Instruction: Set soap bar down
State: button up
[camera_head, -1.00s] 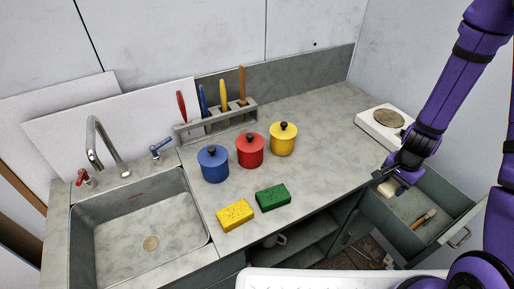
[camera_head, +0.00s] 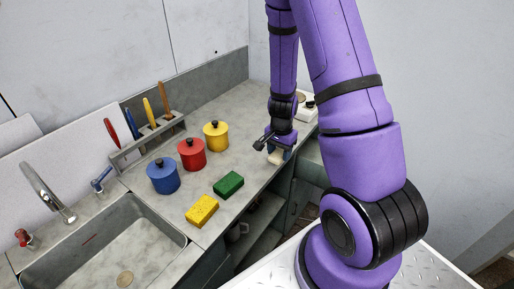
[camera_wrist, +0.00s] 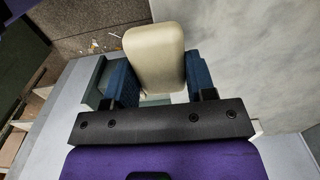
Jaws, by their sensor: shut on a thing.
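The cream soap bar (camera_wrist: 155,58) is held between the two blue finger pads of my gripper (camera_wrist: 158,82) in the wrist view. In the head view my gripper (camera_head: 276,147) is over the front right part of the counter, with the soap bar (camera_head: 277,156) showing just below it. The grey counter (camera_head: 230,110) lies to its left. I cannot tell from these views whether the soap touches the counter.
A green sponge (camera_head: 228,184) and a yellow sponge (camera_head: 202,210) lie left of my gripper. Blue (camera_head: 163,176), red (camera_head: 192,153) and yellow (camera_head: 216,135) pots stand behind them. A hot plate (camera_head: 306,108) is at the back right. The sink (camera_head: 110,250) is at the left.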

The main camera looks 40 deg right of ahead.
send_over(261, 154)
jog(key=shift+s+f, duration=0.25)
jog(key=shift+f, duration=0.15)
jog(key=shift+w+a+f, duration=0.1)
jog(key=shift+w+f, duration=0.1)
jog(key=shift+w, duration=0.05)
jog(key=shift+f, duration=1.6)
jog(key=shift+f, duration=0.1)
jog(key=o, duration=0.9)
jog(key=shift+o, duration=0.2)
